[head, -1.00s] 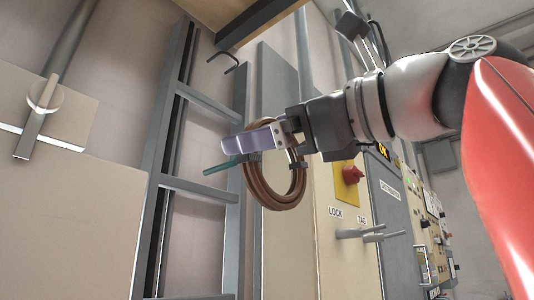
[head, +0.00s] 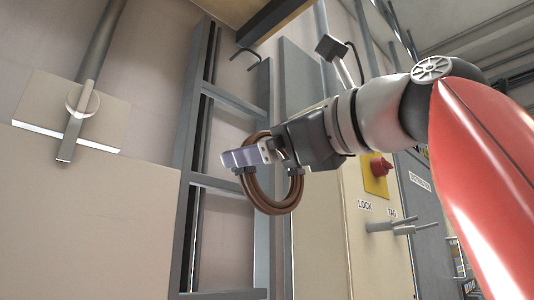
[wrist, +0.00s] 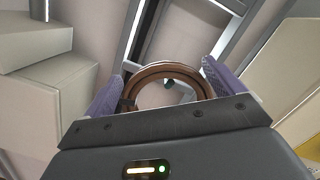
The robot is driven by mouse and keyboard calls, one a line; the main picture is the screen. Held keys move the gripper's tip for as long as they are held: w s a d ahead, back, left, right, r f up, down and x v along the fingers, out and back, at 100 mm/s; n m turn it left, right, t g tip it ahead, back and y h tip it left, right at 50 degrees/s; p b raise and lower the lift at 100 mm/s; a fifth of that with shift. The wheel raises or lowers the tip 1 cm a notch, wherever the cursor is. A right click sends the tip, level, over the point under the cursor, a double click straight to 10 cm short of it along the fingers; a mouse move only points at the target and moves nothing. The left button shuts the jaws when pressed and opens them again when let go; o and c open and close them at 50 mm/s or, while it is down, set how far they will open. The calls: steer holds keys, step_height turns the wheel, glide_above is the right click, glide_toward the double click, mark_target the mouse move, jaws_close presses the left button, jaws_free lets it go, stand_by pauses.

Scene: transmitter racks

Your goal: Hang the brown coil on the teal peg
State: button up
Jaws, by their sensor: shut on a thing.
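The brown coil (head: 280,207) is a thick ring of several turns, hanging from my gripper (head: 246,158) in front of the grey ladder-like frame. The lilac fingers are shut on it at its upper part. In the wrist view the coil (wrist: 165,69) shows as a ring between the two fingers of my gripper (wrist: 164,90), with its lower part hidden by the gripper body. The teal peg cannot be made out in the head view. A small dark thing shows through the ring in the wrist view; I cannot tell if it is the peg.
A grey upright frame (head: 188,160) with crossbars stands behind the coil. A dark hook (head: 245,55) is above. A cream panel with a red switch (head: 381,167) and grey pegs (head: 390,226) is at right. A lever (head: 75,125) is on the left wall.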

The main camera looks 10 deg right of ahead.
steer(key=shift+x, duration=1.3)
steer(key=shift+w+a+f, duration=0.3)
steer(key=shift+w+f, duration=0.3)
steer(key=shift+f, duration=0.05)
steer(key=o, duration=0.8)
steer(key=shift+o, duration=0.2)
steer(key=shift+f, duration=0.1)
